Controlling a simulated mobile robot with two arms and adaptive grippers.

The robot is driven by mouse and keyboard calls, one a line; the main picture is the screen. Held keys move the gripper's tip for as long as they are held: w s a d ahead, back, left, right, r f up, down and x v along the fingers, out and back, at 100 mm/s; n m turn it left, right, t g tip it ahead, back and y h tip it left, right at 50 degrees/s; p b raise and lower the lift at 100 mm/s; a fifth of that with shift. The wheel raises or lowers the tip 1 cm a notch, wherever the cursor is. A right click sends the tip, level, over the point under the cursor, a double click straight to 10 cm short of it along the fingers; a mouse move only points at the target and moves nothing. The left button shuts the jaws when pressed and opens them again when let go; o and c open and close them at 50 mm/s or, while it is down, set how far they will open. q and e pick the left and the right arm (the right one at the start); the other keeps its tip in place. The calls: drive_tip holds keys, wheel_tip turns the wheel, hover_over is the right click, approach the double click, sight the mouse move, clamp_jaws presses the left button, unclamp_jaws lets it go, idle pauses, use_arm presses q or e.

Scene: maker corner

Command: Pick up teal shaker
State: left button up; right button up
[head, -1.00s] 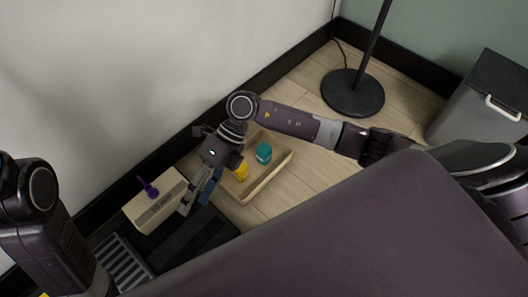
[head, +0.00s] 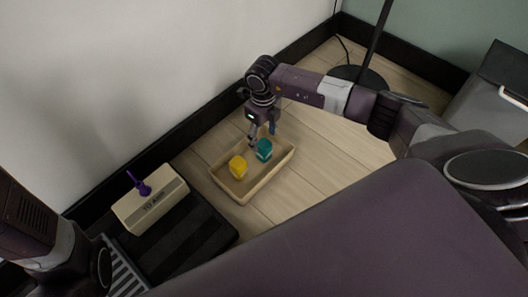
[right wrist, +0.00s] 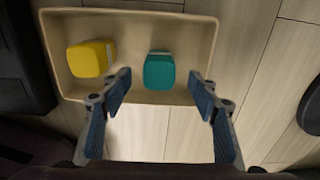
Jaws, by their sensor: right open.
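The teal shaker (head: 264,150) stands in a beige tray (head: 241,199) on the floor, to the right of a yellow shaker (head: 237,167). My right gripper (head: 262,139) is above the tray's far side, close to the teal shaker in the head view. In the right wrist view the teal shaker (right wrist: 159,71) lies beyond and between the open fingertips of my right gripper (right wrist: 163,84), with nothing held. The yellow shaker (right wrist: 91,58) is left of the fingers there. My left gripper is not in view; only part of my left arm shows at the left edge.
A beige box (head: 151,208) with lettering and a purple item (head: 139,184) on top stands left of the tray. A dark mat (head: 190,236) lies in front. A lamp base (head: 357,76) and a grey bin (head: 487,95) stand at the right. Wood floor is clear right of the tray.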

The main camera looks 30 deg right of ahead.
sight(264, 144)
drive_tip(key=f+b, duration=0.3)
drive_tip(key=f, duration=0.1)
drive_tip(key=shift+s+f, duration=0.2)
drive_tip(key=shift+r, duration=0.1)
drive_tip(key=c, duration=1.3)
